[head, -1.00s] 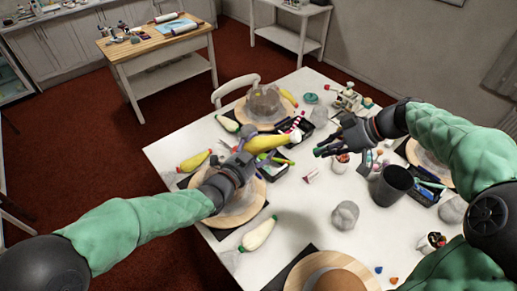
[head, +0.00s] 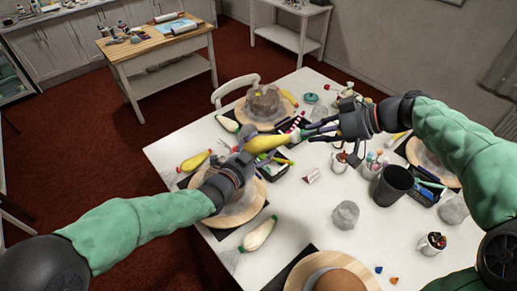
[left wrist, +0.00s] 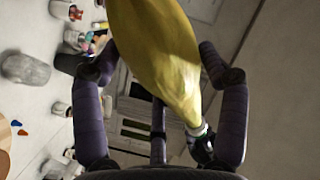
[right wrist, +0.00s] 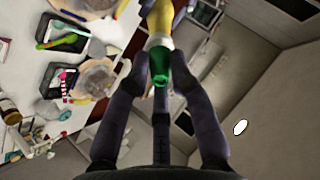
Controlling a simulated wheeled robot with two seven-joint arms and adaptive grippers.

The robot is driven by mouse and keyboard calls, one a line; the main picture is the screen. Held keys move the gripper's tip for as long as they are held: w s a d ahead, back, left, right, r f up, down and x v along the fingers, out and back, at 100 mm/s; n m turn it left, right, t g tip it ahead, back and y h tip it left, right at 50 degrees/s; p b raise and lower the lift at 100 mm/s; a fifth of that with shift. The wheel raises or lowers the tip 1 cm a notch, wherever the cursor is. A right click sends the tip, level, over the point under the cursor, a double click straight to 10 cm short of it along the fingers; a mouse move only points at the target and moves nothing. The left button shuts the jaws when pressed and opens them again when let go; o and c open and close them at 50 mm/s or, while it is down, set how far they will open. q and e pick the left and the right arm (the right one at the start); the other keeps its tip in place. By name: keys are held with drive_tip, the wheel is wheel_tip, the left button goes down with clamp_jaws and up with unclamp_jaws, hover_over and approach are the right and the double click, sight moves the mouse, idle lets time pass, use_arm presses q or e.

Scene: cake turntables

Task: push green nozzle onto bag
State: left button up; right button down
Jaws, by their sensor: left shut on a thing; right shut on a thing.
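A yellow piping bag (head: 266,143) is held up over the table by my left gripper (head: 243,158), which is shut on it. The bag fills the middle of the left wrist view (left wrist: 160,50), its narrow end pointing down to the right. The green nozzle (right wrist: 160,80) sits between the fingers of my right gripper (right wrist: 160,95), which is shut on it. In the right wrist view the nozzle lines up with the bag's pale tip (right wrist: 158,42) and appears to touch it. How far it is pushed on cannot be told.
Other yellow and white bags (head: 194,161) (head: 258,234) lie on the white table (head: 300,215). Cake turntables (head: 240,211) stand beneath and around my arms. A dark cup (head: 392,184) and a grey lump (head: 345,214) stand front right.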

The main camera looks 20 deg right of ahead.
drive_tip(key=shift+w+a+f, duration=0.4)
idle(2.1)
drive_tip(key=c, duration=1)
unclamp_jaws()
drive_tip(key=v, duration=1.2)
